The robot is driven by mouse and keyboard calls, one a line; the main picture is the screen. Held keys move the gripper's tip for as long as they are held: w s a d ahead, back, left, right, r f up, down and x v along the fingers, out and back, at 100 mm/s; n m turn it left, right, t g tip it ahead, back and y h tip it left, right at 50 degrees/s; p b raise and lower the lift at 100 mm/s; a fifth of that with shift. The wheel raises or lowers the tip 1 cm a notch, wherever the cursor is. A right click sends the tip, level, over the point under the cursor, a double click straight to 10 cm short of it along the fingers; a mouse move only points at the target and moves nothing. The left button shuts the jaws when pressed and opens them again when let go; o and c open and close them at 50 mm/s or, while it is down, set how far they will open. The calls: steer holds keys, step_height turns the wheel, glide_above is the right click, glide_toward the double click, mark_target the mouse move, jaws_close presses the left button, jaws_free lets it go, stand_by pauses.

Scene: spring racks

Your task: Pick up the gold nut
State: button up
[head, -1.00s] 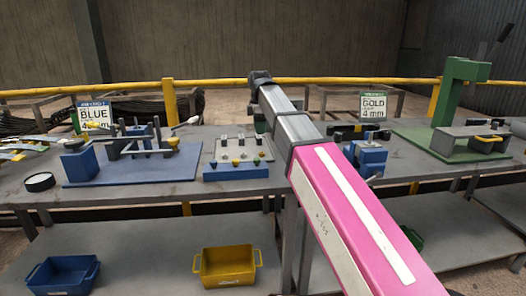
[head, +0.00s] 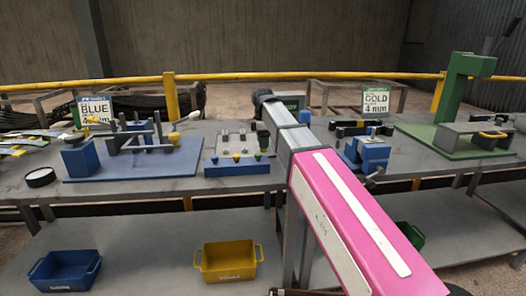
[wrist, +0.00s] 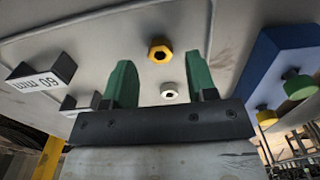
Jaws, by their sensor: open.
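The gold nut (wrist: 159,51) is a small hexagonal ring with a dark hole, lying on a pale grey plate in the wrist view. My gripper (wrist: 160,72) is open, its two green fingers apart. The nut shows in the gap, near the fingertips, with one finger to each side and neither touching it. A silver nut (wrist: 169,90) lies closer to the gripper body, also between the fingers in the picture. How high the fingers are above the plate is hard to tell. In the head view I cannot make out the gold nut clearly; my arm reaches over the table there.
A blue block (wrist: 272,75) with green and yellow knobs stands right of the fingers. A tag reading 60 mm (wrist: 40,80) is at left. In the head view, a blue fixture (head: 133,160) stands left and a green stand (head: 455,130) right. Yellow (head: 229,262) and blue (head: 64,270) bins sit below.

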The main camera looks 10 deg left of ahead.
step_height(320, 180, down, 2)
steer(key=shift+f, duration=0.25)
steer(key=c, duration=0.8)
steer(key=shift+c, duration=0.2)
steer(key=shift+r, duration=0.2)
